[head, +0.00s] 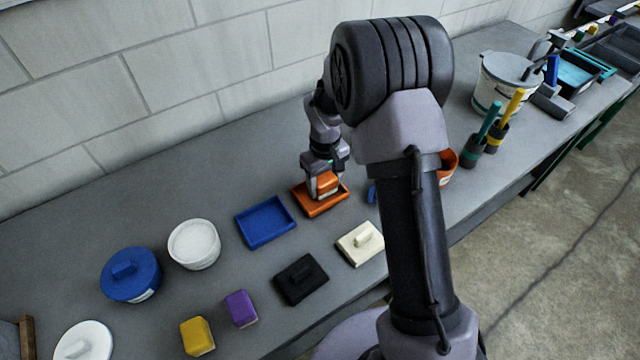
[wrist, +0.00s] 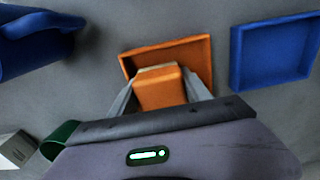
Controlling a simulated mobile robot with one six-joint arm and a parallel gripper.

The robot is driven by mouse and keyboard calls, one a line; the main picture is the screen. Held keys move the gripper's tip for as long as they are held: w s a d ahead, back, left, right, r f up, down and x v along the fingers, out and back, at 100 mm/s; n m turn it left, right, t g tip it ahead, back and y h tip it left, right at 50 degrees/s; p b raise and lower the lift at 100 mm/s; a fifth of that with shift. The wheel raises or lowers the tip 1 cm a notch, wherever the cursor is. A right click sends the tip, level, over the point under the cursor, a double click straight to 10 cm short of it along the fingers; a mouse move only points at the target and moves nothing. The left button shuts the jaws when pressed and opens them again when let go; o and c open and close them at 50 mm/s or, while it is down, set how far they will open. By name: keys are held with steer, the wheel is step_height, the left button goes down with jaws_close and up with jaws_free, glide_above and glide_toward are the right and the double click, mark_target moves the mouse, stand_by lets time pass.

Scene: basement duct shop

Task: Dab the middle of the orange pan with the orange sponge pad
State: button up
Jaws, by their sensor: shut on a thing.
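The orange pan (head: 304,207) is a shallow open tray on the grey bench, and it also shows in the wrist view (wrist: 198,55). The orange sponge pad (head: 327,183) is a block with a paler layer along one edge in the wrist view (wrist: 160,90). My gripper (head: 322,178) is shut on the pad, one finger on each side. The pad is over or inside the pan, near its middle. Whether it touches the pan floor I cannot tell.
A blue pan (head: 265,222) lies left of the orange one. A white tub (head: 194,244), a blue lidded pot (head: 130,273), a black pad (head: 301,279) and a cream pad (head: 360,243) stand nearby. Yellow (head: 197,336) and purple (head: 240,309) blocks sit near the front edge.

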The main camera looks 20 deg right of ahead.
mark_target(319, 181)
steer(key=shift+s+a+f, duration=0.1)
steer(key=shift+s+a, duration=0.15)
steer(key=shift+a, duration=0.55)
steer(key=shift+s+a+f, duration=0.1)
steer(key=shift+s+a, duration=0.15)
steer(key=shift+a, duration=0.5)
steer(key=shift+w+d, duration=0.25)
steer(key=shift+d, duration=0.55)
step_height(319, 181, up, 8)
steer(key=p, duration=0.6)
steer(key=shift+r, duration=0.15)
steer(key=shift+f, duration=0.2)
steer(key=shift+a+f+b, duration=0.1)
steer(key=shift+f+b, duration=2.6)
steer(key=shift+f, duration=0.9)
steer(key=shift+f, duration=0.35)
